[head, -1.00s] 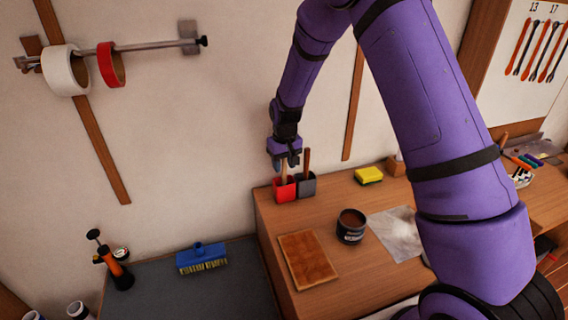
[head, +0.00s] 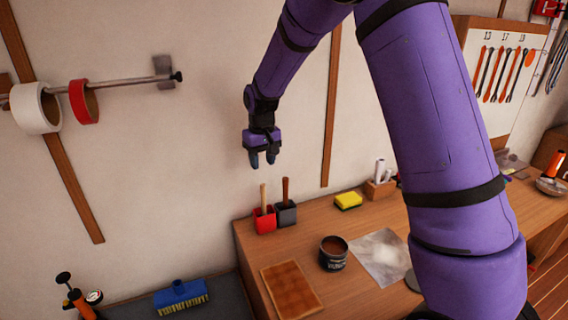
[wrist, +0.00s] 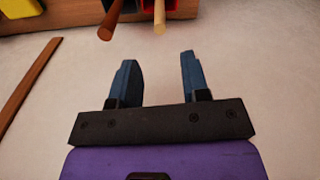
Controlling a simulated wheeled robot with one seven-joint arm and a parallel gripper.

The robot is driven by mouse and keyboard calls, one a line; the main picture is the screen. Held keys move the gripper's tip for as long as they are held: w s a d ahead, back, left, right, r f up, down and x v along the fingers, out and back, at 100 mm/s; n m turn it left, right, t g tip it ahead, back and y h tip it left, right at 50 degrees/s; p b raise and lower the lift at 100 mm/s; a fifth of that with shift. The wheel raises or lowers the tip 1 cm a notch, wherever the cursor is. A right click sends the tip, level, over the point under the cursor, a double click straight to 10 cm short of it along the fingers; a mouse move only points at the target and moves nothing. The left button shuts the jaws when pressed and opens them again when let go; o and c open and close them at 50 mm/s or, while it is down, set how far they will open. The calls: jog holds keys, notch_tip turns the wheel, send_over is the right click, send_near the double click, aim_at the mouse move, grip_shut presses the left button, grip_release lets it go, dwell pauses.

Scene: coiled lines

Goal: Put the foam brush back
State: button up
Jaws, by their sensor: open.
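A light-wood handle (head: 263,195) stands upright in a red holder (head: 264,221) on the wooden bench by the wall. A dark brown handle (head: 285,191) stands in a grey holder (head: 286,214) right beside it. The brush ends are hidden inside the holders, so I cannot tell by sight which is foam. My gripper (head: 262,161) is open and empty, fingers pointing down, a little above the light handle and apart from it. In the wrist view the light handle (wrist: 159,18) and the dark handle (wrist: 110,20) show beyond the open fingers (wrist: 157,78).
A yellow sponge (head: 348,200), a dark can (head: 333,254), a pale sheet (head: 379,257) and a brown tile (head: 290,289) lie on the bench. A blue brush (head: 181,297) is on the lower grey surface. Tape rolls hang on a wall rod (head: 130,83).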

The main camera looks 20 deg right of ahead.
jog(key=s+d+r+t, duration=0.2)
jog(key=s+d+r, duration=0.2)
jog(key=s+r, duration=1.3)
jog(key=s+d+r+t, duration=0.1)
jog(key=s, duration=0.9)
jog(key=s+d+r+m+t, duration=0.1)
jog(key=s, duration=0.9)
jog(key=shift+s+d+m+t, duration=0.25)
jog(key=shift+d+m+t, duration=0.05)
jog(key=shift+d, duration=0.1)
